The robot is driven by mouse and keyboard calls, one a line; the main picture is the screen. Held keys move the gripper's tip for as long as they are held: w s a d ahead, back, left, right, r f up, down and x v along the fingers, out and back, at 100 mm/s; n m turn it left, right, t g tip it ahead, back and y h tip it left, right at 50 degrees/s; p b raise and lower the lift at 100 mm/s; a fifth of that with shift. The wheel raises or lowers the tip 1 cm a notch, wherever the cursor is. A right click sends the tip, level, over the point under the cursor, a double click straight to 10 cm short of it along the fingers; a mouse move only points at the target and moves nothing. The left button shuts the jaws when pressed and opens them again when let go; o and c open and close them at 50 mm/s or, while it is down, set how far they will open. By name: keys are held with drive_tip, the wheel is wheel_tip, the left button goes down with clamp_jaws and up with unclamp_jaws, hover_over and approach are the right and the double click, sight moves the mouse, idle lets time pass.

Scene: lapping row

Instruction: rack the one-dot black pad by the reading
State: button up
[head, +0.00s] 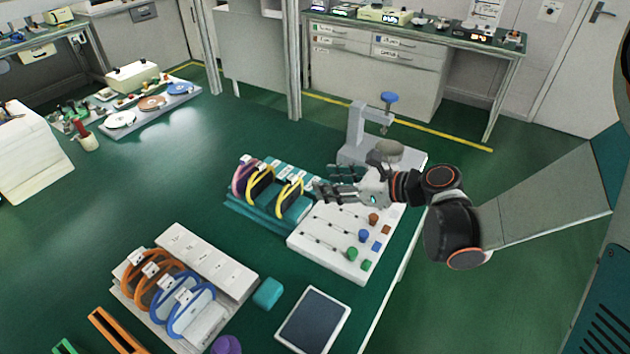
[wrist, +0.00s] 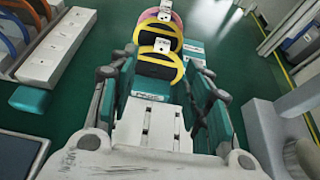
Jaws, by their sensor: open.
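Black pads with yellow rims and white tags stand in a teal rack (head: 238,211); the nearer black pad (head: 290,198) and the one behind it (head: 261,184) also show in the wrist view (wrist: 158,67). A pink-rimmed pad (head: 241,176) stands behind them. The dots on the tags are too small to read. My gripper (head: 322,190) is open and empty, just right of the nearer black pad. In the wrist view its fingers (wrist: 158,85) spread either side of the rack's near end. A gauge stand (head: 355,130) with a blue knob is behind my gripper; I see no legible reading.
A white board (head: 338,258) with coloured knobs lies below my gripper. A white rack (head: 222,262) holds orange and blue rimmed pads at front left. A teal block (head: 267,293) and a dark tablet (head: 314,320) lie in front.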

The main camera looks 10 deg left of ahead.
drive_tip(key=shift+v, duration=1.05)
drive_tip(key=s+d+r+n+t+h, duration=0.1)
drive_tip(key=s+d+r+n+h, duration=0.2)
drive_tip(key=s+d+n+h, duration=0.3)
drive_tip(key=s+d+r+n+t+h, duration=0.1)
drive_tip(key=s+d+r+n+h, duration=0.2)
drive_tip(key=s+d+n, duration=0.9)
drive_tip(key=d+n+h, duration=0.3)
drive_tip(key=d+n, duration=0.1)
drive_tip(key=d, duration=0.1)
drive_tip(key=shift+d+r+h, duration=0.2)
drive_tip(key=shift+d+h, duration=0.05)
drive_tip(key=shift+h, duration=0.05)
